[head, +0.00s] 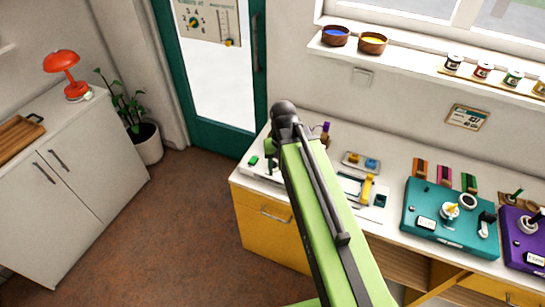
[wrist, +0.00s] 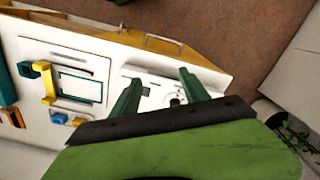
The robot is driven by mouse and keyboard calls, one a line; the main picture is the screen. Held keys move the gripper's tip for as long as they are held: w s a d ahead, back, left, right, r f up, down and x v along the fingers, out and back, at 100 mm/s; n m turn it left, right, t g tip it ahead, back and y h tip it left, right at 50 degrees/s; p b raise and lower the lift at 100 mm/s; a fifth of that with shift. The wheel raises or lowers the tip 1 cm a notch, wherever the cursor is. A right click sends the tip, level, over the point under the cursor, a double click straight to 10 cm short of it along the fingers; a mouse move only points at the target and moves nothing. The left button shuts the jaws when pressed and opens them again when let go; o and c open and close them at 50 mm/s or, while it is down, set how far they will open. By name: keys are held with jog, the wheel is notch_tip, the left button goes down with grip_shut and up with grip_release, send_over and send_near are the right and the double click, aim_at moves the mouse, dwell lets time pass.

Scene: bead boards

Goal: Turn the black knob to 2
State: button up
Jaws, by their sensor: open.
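A small dark round knob (wrist: 177,100) shows in the wrist view on a pale panel on the white worktop, close to the right finger. It looks like the black knob, but its pointer and number marks are too small to read. My gripper (wrist: 160,77) is open and empty, its two dark green fingers apart above the pale panel. I cannot tell whether a finger touches anything.
A white board with a yellow handle (wrist: 47,84) lies beside the panel. A teal box (head: 423,232) with a pale dial and a purple box (head: 520,247) stand to the right on the worktop (head: 393,157). A shelf with bowls (head: 335,37) hangs above. The brown floor (head: 170,225) is clear.

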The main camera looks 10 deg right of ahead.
jog(key=w+r+m+p, duration=0.6)
jog(key=w+r+m, duration=0.15)
jog(key=w, duration=0.55)
jog(key=b, duration=1.8)
send_near(274, 164)
jog(key=f, duration=0.7)
jog(key=shift+w+f, duration=0.25)
jog(key=shift+f, duration=0.15)
jog(key=shift+r, duration=0.1)
